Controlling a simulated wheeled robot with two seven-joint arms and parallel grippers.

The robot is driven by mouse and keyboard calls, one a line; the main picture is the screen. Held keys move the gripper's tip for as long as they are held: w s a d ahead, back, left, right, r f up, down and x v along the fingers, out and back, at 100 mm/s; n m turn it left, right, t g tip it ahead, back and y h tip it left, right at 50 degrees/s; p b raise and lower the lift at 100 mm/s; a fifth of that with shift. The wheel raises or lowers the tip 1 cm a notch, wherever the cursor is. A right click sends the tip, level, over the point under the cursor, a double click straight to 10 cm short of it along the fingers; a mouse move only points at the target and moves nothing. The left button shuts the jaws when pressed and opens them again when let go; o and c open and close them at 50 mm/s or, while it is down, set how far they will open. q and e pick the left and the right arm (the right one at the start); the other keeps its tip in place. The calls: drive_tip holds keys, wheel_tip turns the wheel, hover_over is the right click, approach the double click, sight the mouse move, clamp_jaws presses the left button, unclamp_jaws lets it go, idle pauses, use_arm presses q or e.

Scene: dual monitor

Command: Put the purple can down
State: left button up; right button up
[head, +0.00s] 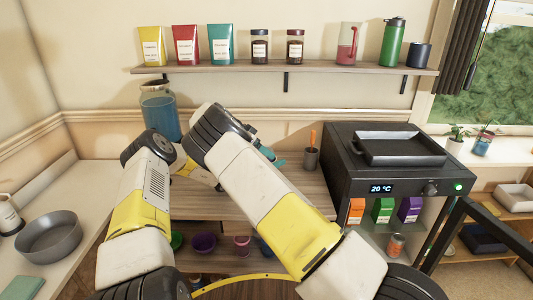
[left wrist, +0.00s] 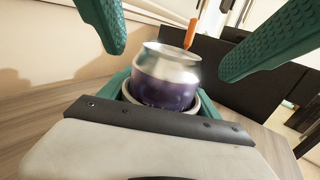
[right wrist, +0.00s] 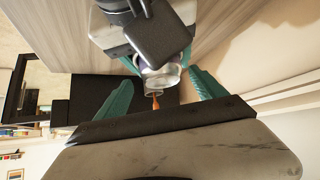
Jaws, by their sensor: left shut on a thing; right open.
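The purple can (left wrist: 165,88), with a silver top, is held by my left gripper (head: 272,156). In the left wrist view its lower part sits between that gripper's teal fingers. In the head view my arms hide the can, and only some teal finger shows. In the right wrist view the can's silver end (right wrist: 160,74) lies between the spread fingers of my right gripper (right wrist: 160,84). I cannot tell whether those fingers touch it.
A wooden counter (head: 300,195) lies below the arms. A utensil cup (head: 311,158) with an orange handle stands near the black oven (head: 375,155). A blue-filled jar (head: 160,112) stands behind the arms. A wall shelf (head: 290,69) holds boxes and jars. A grey pan (head: 48,237) sits left.

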use_arm(q)
drive_tip(key=shift+d, duration=0.1)
use_arm(e)
drive_tip(key=v, duration=0.9)
drive_tip(key=shift+d, duration=0.2)
drive_tip(key=shift+w+r, duration=0.1)
drive_tip(key=shift+r, duration=0.05)
use_arm(q)
drive_tip(key=o, duration=1.8)
